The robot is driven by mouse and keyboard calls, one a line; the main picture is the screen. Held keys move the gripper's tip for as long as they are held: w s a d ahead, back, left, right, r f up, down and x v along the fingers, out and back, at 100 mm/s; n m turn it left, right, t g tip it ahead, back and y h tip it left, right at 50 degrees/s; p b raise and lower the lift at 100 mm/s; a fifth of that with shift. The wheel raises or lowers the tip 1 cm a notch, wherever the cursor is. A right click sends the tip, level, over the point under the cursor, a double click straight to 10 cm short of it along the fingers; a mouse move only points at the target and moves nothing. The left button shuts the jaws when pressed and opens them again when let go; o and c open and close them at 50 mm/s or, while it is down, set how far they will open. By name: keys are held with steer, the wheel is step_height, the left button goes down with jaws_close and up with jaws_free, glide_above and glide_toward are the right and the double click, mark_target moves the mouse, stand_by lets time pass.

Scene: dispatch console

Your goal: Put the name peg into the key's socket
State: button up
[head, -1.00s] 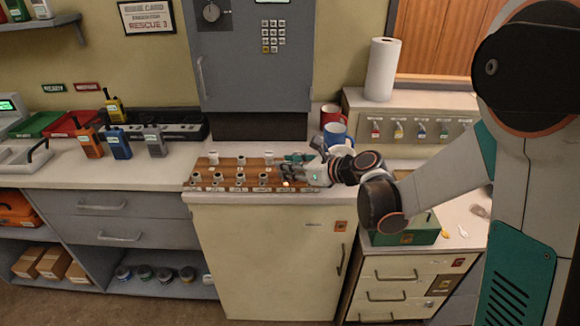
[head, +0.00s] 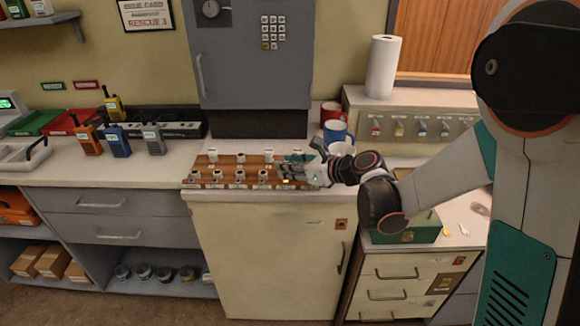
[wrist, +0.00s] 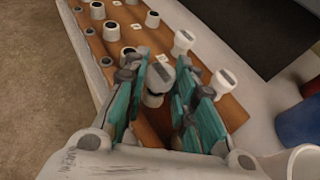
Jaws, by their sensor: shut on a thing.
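The wooden board (head: 202,184) lies on the counter with two rows of pale round sockets and pegs. In the wrist view, the name peg (wrist: 160,76) has a grey head with a dark slot and stands between the teal fingers of my gripper (wrist: 161,88). My gripper is shut on it. A pale ring-shaped socket (wrist: 152,99) shows right under the peg; I cannot tell if the peg is inside it or just above. In the head view, my gripper (head: 291,170) is at the board's right end and its fingers hide the peg.
Two white-topped pegs (wrist: 183,42) (wrist: 222,82) stand close to the fingers. Open dark-centred sockets (wrist: 111,31) fill the board farther off. A red mug (head: 330,112), a blue mug (head: 337,132) and a white mug (head: 343,149) stand behind my wrist. A grey cabinet (head: 240,70) rises behind the board.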

steer(key=shift+f+b, duration=0.35)
steer(key=shift+b, duration=0.05)
stand_by(0.4)
